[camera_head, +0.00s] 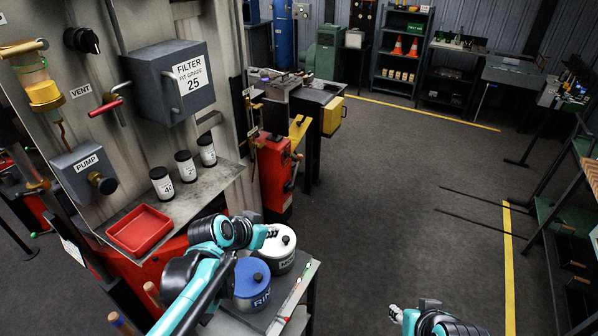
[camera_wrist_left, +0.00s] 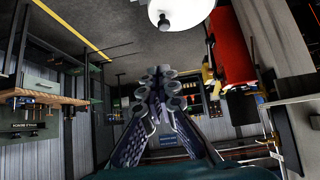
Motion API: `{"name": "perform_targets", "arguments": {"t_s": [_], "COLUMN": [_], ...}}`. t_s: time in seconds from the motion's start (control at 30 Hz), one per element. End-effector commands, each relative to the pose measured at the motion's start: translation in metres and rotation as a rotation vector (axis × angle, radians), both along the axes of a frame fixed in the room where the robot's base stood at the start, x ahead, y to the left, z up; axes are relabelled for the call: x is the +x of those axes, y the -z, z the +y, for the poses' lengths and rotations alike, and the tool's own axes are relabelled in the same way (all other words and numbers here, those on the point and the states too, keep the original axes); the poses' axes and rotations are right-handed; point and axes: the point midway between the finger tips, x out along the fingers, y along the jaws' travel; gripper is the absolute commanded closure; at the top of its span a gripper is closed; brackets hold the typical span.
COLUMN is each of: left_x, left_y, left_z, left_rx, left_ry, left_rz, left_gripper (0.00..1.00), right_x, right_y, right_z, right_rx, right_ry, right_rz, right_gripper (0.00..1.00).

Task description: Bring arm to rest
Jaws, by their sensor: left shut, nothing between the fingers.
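My left arm comes in from the lower left in the head view, and its gripper (camera_head: 268,232) is over the small side table, in front of the white pot (camera_head: 283,257). In the left wrist view the left gripper's fingers (camera_wrist_left: 161,84) are together with nothing between them. The white pot's lid with its dark knob also shows at the top of the left wrist view (camera_wrist_left: 181,8), apart from the fingertips. My right gripper (camera_head: 396,313) shows only partly at the bottom edge of the head view, over the floor; its finger opening cannot be made out.
A blue pot (camera_head: 252,285) stands beside the white pot on the side table. A filter box (camera_head: 171,82) and a pump box (camera_head: 84,172) are on the panel.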

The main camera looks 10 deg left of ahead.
Motion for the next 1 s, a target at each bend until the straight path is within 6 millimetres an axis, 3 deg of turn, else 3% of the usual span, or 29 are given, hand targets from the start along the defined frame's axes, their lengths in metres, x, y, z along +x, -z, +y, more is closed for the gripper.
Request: {"name": "perform_targets", "arguments": {"t_s": [0.13, 0.23, 0.5, 0.63, 0.8, 1.0], "left_x": [-0.005, -0.025, -0.118, -0.148, -0.166, -0.167], "left_y": [0.006, 0.026, 0.119, 0.151, 0.167, 0.167], "left_z": [-0.001, -0.002, 0.005, 0.013, 0.019, 0.02], "left_rx": [0.001, 0.004, 0.029, 0.042, 0.049, 0.049], "left_ry": [-0.007, -0.035, -0.212, -0.289, -0.341, -0.343], "left_rz": [0.006, 0.032, 0.137, 0.159, 0.17, 0.17], "left_gripper": [1.0, 1.0, 1.0, 1.0, 1.0, 1.0], "right_x": [0.0, 0.0, 0.0, 0.0, 0.0, 0.0], "right_y": [0.006, 0.028, 0.113, 0.138, 0.148, 0.148], "right_z": [0.0, 0.0, 0.0, 0.0, 0.0, 0.0], "right_rx": [0.0, 0.0, 0.0, 0.0, 0.0, 0.0], "right_ry": [0.0, 0.0, 0.0, 0.0, 0.0, 0.0], "right_rz": [0.0, 0.0, 0.0, 0.0, 0.0, 0.0], "right_gripper": [0.62, 0.62, 0.62, 0.62, 0.62, 0.62]}}
